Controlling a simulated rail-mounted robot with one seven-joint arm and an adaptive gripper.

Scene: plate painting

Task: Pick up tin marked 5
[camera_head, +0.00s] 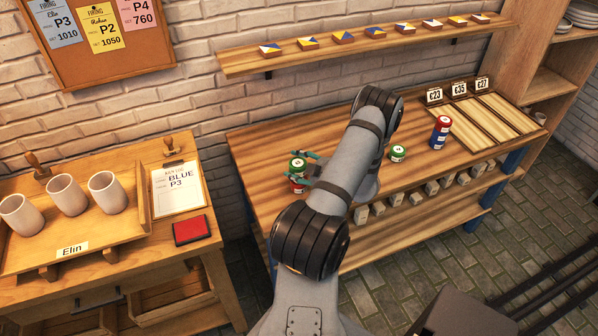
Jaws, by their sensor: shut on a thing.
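My gripper (305,168) has teal fingertips and is shut on a green-topped tin (298,163) at the left part of the wooden workbench (262,150). Red shows directly below the green, beside the lower finger; I cannot tell whether it is a separate tin under it. The number on the top is too small to read surely. Another green tin (397,153) stands alone right of my arm. Further right stands a red and blue stack of tins (440,131). My arm hides the middle of the bench.
A tray with strips (489,118) and cards 23, 35 and 27 lies at the bench's right. Pale blocks (415,198) line the lower shelf. A wall shelf (365,45) holds painted tiles. A left table has white cups (108,192) and a red pad (191,230).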

